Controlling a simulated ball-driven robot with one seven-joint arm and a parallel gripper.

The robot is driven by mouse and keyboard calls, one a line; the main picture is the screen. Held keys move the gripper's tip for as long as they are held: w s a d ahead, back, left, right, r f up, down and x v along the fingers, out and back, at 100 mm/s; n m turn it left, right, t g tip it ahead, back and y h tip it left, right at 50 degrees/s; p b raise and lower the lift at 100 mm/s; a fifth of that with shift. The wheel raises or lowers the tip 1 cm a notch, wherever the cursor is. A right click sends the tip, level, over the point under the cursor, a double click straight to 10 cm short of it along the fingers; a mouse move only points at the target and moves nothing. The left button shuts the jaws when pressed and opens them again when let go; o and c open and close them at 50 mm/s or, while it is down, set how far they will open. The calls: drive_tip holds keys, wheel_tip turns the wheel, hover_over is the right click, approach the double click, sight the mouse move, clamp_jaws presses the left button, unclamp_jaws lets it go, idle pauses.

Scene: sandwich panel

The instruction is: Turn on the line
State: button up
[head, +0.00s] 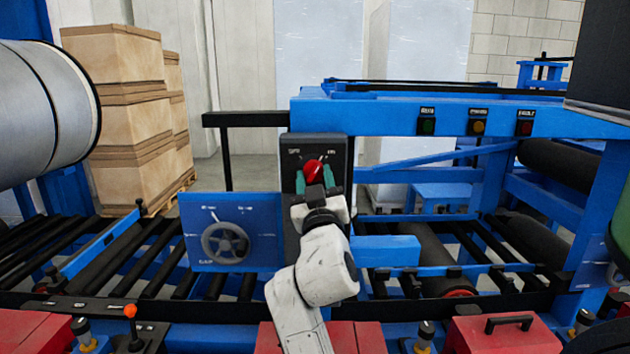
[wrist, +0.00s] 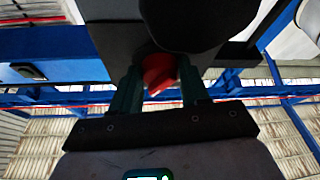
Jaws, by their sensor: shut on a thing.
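A red rotary knob (head: 313,171) sits on a dark upright control box (head: 318,149) with pale markings above the knob. My gripper (head: 315,181) is at the box, with one green finger on each side of the knob. In the wrist view the red knob (wrist: 159,73) shows between the two fingers of my gripper (wrist: 160,85), and the jaws are shut on it. The knob appears tilted in the wrist view. Part of the knob and the lower box are hidden behind my gripper and arm.
A blue panel with a grey handwheel (head: 225,243) stands left of the box. Roller conveyors (head: 150,268) run below. Stacked cartons (head: 120,110) stand behind left.

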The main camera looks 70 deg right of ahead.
drive_tip(key=shift+c, duration=0.5)
drive_tip(key=b, duration=0.1)
drive_tip(key=m+b, duration=0.1)
drive_tip(key=b, duration=0.1)
drive_tip(key=shift+f+m+g+h, duration=0.3)
drive_tip(key=m+g+b, duration=0.1)
drive_tip(key=m+b, duration=0.1)
drive_tip(key=b, duration=0.1)
drive_tip(key=shift+w, duration=0.15)
drive_tip(key=shift+r+b, duration=0.15)
drive_tip(key=shift+b, duration=0.35)
drive_tip(key=shift+r+m+g+h, duration=0.1)
drive_tip(key=shift+m+g+h, duration=0.2)
drive_tip(key=shift+m, duration=0.1)
drive_tip(key=o, duration=1)
drive_tip(key=shift+o, duration=0.2)
